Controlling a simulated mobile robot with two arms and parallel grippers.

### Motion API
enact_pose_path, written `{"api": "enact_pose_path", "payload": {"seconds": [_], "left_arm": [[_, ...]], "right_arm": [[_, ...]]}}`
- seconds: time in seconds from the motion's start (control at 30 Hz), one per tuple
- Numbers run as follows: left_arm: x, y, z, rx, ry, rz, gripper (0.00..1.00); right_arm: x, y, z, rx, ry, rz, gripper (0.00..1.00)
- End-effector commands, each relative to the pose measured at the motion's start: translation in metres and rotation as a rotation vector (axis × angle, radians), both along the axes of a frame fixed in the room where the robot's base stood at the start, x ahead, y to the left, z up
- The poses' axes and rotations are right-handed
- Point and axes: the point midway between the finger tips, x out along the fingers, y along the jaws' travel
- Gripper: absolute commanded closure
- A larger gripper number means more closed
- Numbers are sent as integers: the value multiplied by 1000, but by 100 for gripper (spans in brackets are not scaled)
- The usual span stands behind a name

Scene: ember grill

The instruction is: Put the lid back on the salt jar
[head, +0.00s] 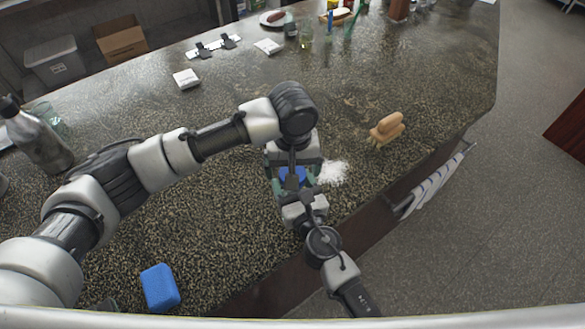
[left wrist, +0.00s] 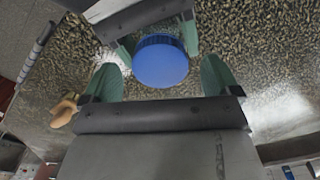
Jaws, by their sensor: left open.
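A blue round lid (head: 293,175) with a ribbed rim shows between my two grippers, near the counter's front edge. In the left wrist view the lid (left wrist: 160,65) is seen face-on. My left gripper (head: 291,168) is open; in its wrist view its green fingers (left wrist: 160,78) stand apart on either side of the lid, with gaps. My right gripper (head: 294,188) reaches in from the front, its fingers (left wrist: 157,42) on both sides of the lid. Whether they press on anything is unclear. No jar body can be made out; the lid and grippers may hide it.
White salt (head: 333,172) is spilled right of the grippers. A blue sponge (head: 160,287) lies at the front left, a bottle (head: 38,138) stands at left, and a tan brush-like object (head: 386,128) lies at right. A towel (head: 436,183) hangs at the counter's front. The counter's middle is mostly clear.

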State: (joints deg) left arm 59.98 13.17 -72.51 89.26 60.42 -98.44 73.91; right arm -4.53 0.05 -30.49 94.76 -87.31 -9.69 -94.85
Motion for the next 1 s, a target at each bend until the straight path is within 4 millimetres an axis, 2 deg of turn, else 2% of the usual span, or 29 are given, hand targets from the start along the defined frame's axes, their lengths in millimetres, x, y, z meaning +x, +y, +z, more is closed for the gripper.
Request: {"api": "enact_pose_path", "payload": {"seconds": [0.3,0.5,0.7,0.93,0.97,1.0], "left_arm": [[1,-1,67,-2,-4,-2,9],[0,-1,98,-1,-2,-2,9],[0,0,109,0,-1,-1,9],[0,0,109,0,-1,-1,9],[0,0,109,0,-1,-1,9],[0,0,109,0,-1,-1,9]], "right_arm": [[0,0,0,1,1,0,99],[0,0,-1,1,1,0,99],[0,0,-1,1,1,0,99],[0,0,0,1,1,0,99],[0,0,0,1,1,0,30],[0,0,0,1,1,0,23]]}}
